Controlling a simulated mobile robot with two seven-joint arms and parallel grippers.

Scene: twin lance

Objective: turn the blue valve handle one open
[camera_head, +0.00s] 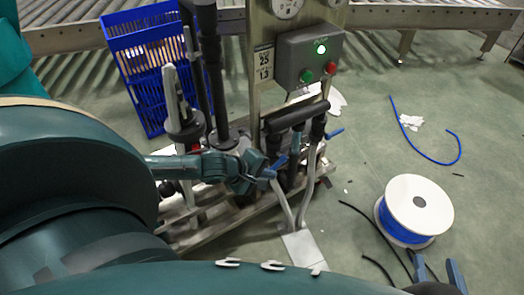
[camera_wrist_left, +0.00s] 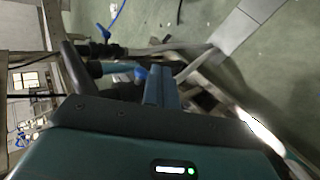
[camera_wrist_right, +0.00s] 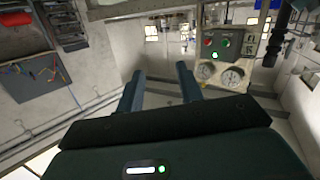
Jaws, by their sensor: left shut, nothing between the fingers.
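A blue valve handle (camera_head: 268,174) shows on the pump stand, right at the fingertips of my left gripper (camera_head: 276,165). In the left wrist view this blue handle (camera_wrist_left: 141,73) is just left of the shut fingers (camera_wrist_left: 161,84). I cannot tell whether they touch. A second blue handle (camera_head: 335,132) sticks out at the right of the stand; a small blue piece also shows in the left wrist view (camera_wrist_left: 103,31). No number on either handle is readable. My right gripper (camera_head: 438,272) is at the bottom right, its fingers apart and empty in the right wrist view (camera_wrist_right: 160,84).
A grey control box (camera_head: 310,57) with a lit green lamp is above the handles. Black levers and a padded bar (camera_head: 297,116) crowd the stand. A blue crate (camera_head: 150,65) stands behind left; a white spool (camera_head: 418,205) lies right. Floor at right is mostly free.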

